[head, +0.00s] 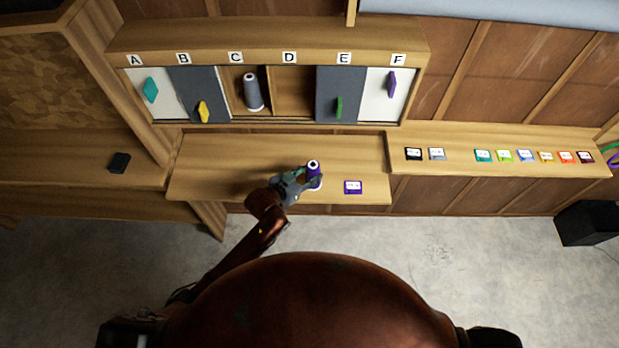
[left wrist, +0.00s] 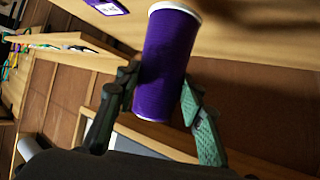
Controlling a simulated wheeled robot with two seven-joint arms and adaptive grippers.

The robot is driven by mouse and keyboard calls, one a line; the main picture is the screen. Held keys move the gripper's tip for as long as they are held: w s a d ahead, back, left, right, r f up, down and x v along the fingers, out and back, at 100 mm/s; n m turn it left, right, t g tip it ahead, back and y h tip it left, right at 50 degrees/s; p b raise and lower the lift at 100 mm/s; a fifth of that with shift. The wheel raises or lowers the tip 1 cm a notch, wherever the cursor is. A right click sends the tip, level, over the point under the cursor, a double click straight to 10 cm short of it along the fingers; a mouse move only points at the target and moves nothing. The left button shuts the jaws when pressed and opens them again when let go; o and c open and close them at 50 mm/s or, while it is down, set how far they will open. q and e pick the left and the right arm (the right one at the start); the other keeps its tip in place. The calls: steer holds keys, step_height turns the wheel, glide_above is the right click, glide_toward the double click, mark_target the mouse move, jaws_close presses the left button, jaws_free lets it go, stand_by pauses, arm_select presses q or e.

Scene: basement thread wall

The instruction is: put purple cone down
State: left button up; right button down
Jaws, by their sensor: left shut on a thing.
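The purple cone (head: 314,176) is a spool of purple thread with a pale top. In the head view it stands upright at the front part of the wooden shelf, left of a purple-labelled card (head: 353,187). My left gripper (head: 306,182) is shut on it from the left. In the left wrist view the purple cone (left wrist: 165,65) sits between the two green fingers of the left gripper (left wrist: 162,98). Whether its base touches the shelf (head: 220,165) I cannot tell. My right gripper is not in view.
Behind is a cabinet with compartments A to F; a grey cone (head: 253,92) stands in open C, and D (head: 292,92) is open and empty. Several colored cards lie on the right ledge (head: 460,140). The shelf's left half is clear.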

mark_target(308, 179)
arm_select(q)
steer(key=shift+w+f, duration=0.2)
steer(key=shift+w, duration=0.1)
steer(key=shift+f+p, duration=0.3)
steer(key=shift+f, duration=1.35)
steer(key=o, duration=1.3)
steer(key=shift+f, duration=0.15)
steer(key=shift+r, duration=0.2)
steer(key=v, duration=1.2)
steer(key=shift+f, duration=0.1)
